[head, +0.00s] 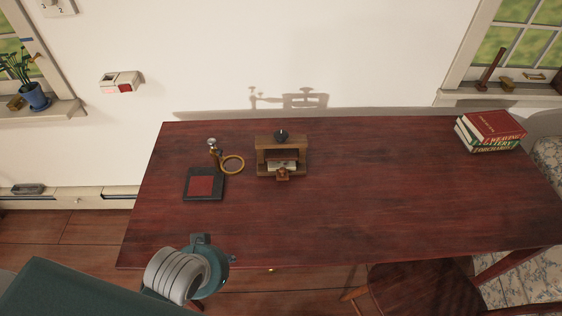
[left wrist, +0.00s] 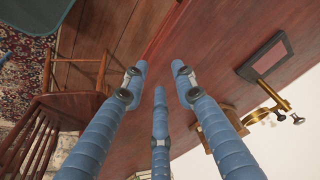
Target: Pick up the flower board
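No thing in view is plainly marked as a flower board. A flat dark square board with a red panel (head: 202,184) lies on the left part of the dark red table (head: 370,190); the red-panelled board also shows in the left wrist view (left wrist: 268,57). A small wooden press-like stand (head: 281,146) with a pale sheet in it stands right of the board. My left gripper (head: 208,245) is at the table's front left edge, below the board in the head view. In the left wrist view its three blue fingers (left wrist: 160,85) are spread and empty. My right gripper is out of view.
A brass ring tool (head: 231,163) lies between the board and the stand. Books (head: 490,130) are stacked at the table's back right corner. A wooden chair (head: 420,290) stands at the front right. The table's middle and right are clear.

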